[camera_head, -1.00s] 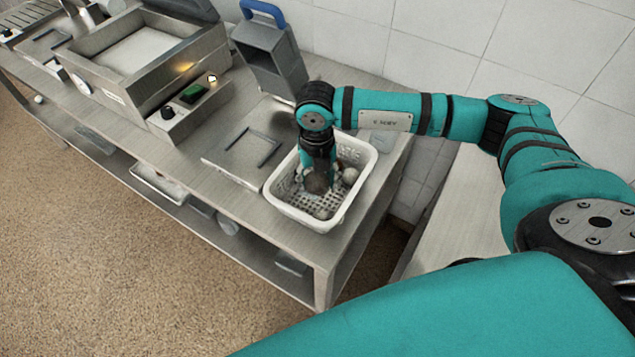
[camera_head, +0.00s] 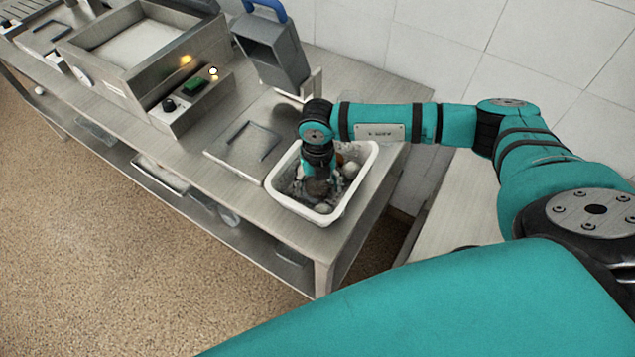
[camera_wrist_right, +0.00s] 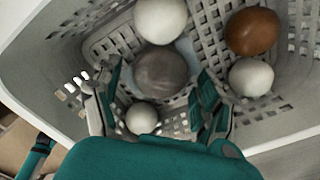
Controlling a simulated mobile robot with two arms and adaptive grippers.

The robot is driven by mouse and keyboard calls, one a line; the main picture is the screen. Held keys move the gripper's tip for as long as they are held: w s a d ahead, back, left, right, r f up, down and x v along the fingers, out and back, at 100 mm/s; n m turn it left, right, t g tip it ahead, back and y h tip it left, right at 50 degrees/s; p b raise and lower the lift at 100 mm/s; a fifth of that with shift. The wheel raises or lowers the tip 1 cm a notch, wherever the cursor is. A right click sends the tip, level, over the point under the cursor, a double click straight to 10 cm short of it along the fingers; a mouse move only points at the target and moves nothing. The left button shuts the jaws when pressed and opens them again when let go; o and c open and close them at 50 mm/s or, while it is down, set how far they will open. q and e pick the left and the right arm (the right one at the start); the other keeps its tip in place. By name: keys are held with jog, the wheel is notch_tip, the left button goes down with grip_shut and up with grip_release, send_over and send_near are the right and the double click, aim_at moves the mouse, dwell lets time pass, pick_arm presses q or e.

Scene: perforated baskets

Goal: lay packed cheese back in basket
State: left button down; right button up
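The white perforated basket (camera_head: 345,213) stands at the right end of the steel counter. My right gripper (camera_head: 318,178) points down inside it. In the right wrist view, its teal fingers (camera_wrist_right: 160,90) are spread to either side of a round grey-brown item (camera_wrist_right: 161,72), with narrow gaps at both sides. This item is probably the packed cheese, but no label is readable. White round items (camera_wrist_right: 160,18) and a brown round one (camera_wrist_right: 252,31) lie around it in the basket. My left gripper cannot be made out.
A flat steel plate with a handle (camera_head: 245,150) lies left of the basket. A grey appliance with a blue handle (camera_head: 270,50) stands behind, and a fryer-like unit (camera_head: 150,70) stands farther left. The counter's front edge is close to the basket.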

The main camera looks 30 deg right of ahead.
aim_at(317, 186)
jog(key=shift+r, duration=0.35)
notch_tip(317, 186, up, 12)
jog(key=b, duration=0.2)
jog(key=shift+f+b, duration=0.2)
jog(key=shift+b, duration=0.15)
